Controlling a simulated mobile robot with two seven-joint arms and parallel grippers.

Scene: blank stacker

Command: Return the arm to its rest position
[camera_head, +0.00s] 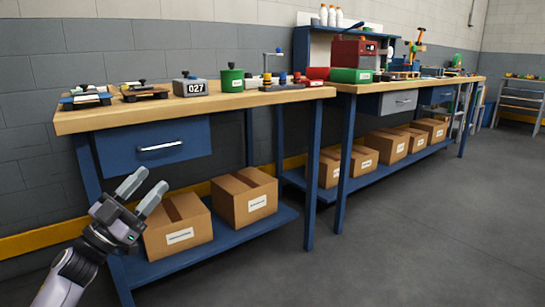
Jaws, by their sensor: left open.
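My left gripper (141,191) shows at the lower left, its arm coming in from the bottom left corner. Its two grey fingers are apart and nothing is between them. My right gripper does not show.
On the bench top are a grey block marked 027 (189,86), a green container (231,79) and small fixtures (144,91). Another box (244,196) sits on the lower shelf. A second bench (405,86) continues to the right. The grey floor (420,240) at right is clear.

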